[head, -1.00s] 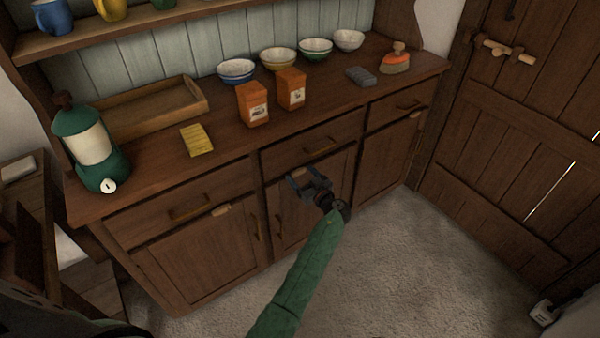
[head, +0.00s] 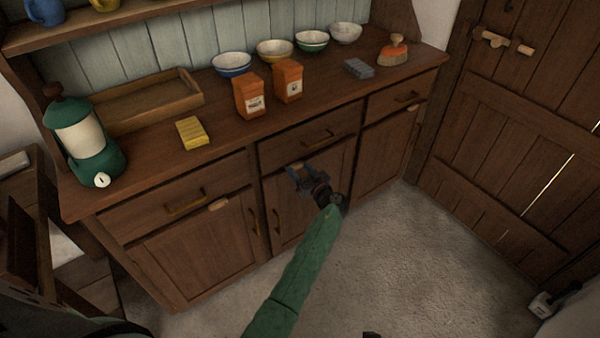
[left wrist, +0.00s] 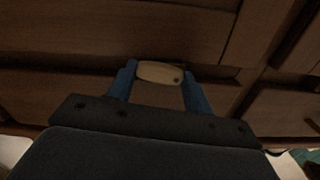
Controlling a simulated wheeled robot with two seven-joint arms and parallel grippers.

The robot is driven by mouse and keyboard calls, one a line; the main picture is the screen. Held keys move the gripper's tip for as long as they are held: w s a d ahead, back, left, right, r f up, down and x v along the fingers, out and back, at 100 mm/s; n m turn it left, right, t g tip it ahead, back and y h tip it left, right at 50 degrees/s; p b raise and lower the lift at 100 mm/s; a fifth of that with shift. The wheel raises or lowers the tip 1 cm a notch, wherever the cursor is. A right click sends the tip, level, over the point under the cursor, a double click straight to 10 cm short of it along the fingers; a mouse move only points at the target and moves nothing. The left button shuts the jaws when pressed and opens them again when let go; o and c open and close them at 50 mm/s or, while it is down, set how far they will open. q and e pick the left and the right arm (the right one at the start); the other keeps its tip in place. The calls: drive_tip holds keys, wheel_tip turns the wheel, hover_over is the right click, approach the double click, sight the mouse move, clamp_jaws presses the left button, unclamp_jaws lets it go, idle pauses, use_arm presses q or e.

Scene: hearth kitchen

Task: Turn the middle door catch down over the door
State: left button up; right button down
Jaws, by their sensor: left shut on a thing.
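The middle door catch (left wrist: 158,72) is a small pale wooden piece, seen in the left wrist view between the two blue fingers of my left gripper (left wrist: 160,85). It lies roughly level across the gap, and the gripper is shut on it. In the head view my left gripper (head: 300,173) is at the top of the middle door (head: 290,217), under the middle drawer (head: 335,126), and largely hides the catch.
The left door catch (head: 219,203) and right door catch (head: 412,107) show on the sideboard. The worktop (head: 215,160) holds orange boxes (head: 250,95), bowls, a yellow block (head: 192,133) and a green-and-cream canister (head: 82,142). Open floor (head: 400,260) lies in front.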

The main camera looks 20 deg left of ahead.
wheel_tip(320, 180, down, 16)
drive_tip(key=t+b, duration=0.2)
drive_tip(key=b, duration=0.1)
use_arm(q)
drive_tip(key=shift+s+a+f+m+p, duration=0.25)
drive_tip(key=shift+f+m+p, duration=0.1)
drive_tip(key=shift+m, duration=2.4)
drive_tip(key=shift+s+a+f+m+p, duration=0.2)
drive_tip(key=shift+s+m+p, duration=0.15)
drive_tip(key=shift+m, duration=2.45)
drive_tip(key=shift+s+a+f+m+p, duration=0.2)
drive_tip(key=shift+f+m+p, duration=0.15)
drive_tip(key=shift+m, duration=2.4)
use_arm(e)
wheel_tip(320, 180, up, 10)
drive_tip(key=g, duration=0.1)
drive_tip(key=shift+w+a, duration=0.2)
drive_tip(key=shift+w, duration=0.15)
drive_tip(key=shift+f, duration=0.1)
use_arm(q)
drive_tip(key=o, duration=1)
drive_tip(key=shift+d, duration=0.1)
